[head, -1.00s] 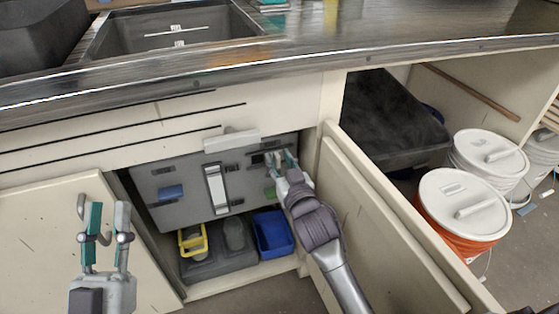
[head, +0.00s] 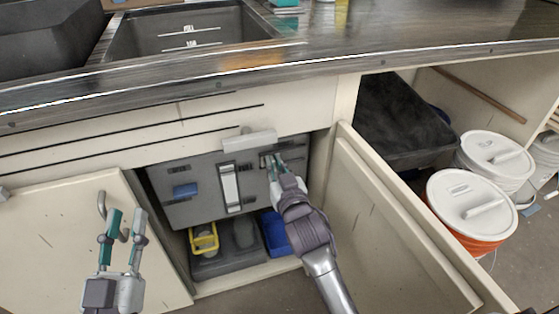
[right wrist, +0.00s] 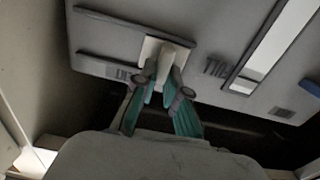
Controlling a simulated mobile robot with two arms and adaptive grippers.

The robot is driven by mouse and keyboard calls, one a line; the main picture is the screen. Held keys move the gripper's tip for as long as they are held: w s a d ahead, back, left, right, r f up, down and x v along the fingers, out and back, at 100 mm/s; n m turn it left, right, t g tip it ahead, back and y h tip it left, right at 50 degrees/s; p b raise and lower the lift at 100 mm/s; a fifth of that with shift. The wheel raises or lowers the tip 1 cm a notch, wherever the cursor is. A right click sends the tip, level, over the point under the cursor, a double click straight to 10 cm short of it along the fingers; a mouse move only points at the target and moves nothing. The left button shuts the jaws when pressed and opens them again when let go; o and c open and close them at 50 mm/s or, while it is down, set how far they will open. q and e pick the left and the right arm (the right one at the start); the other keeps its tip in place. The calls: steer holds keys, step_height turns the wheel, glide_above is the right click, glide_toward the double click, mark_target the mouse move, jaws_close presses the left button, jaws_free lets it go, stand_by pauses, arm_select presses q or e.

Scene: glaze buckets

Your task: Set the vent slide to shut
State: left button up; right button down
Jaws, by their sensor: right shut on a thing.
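The vent slide is a pale plate with a knob (right wrist: 151,48) on the grey panel (head: 207,204) inside the open cabinet. My right gripper (head: 272,163) is at the panel's upper right. In the right wrist view its teal fingers (right wrist: 163,88) are shut on the slide's knob, and the plate sits between dark slots. In the head view the slide is largely hidden by the gripper. Small dark lettering beside the plate is too blurred to read surely. My left gripper (head: 127,220) is open and empty in front of the left cabinet door.
A pale vertical strip (head: 230,187) and a blue tag (head: 185,190) are on the panel. Below are a yellow basket (head: 203,240) and a blue bin (head: 275,234). The open right door (head: 395,225) stands beside my right arm. White-lidded buckets (head: 471,203) stand further right.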

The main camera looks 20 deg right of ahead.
steer(key=shift+a, duration=0.15)
steer(key=c, duration=1.2)
jaws_free()
steer(key=shift+a, duration=0.1)
steer(key=shift+s, duration=0.1)
steer(key=s, duration=1.1)
steer(key=shift+s+d, duration=0.25)
steer(key=shift+s, duration=0.15)
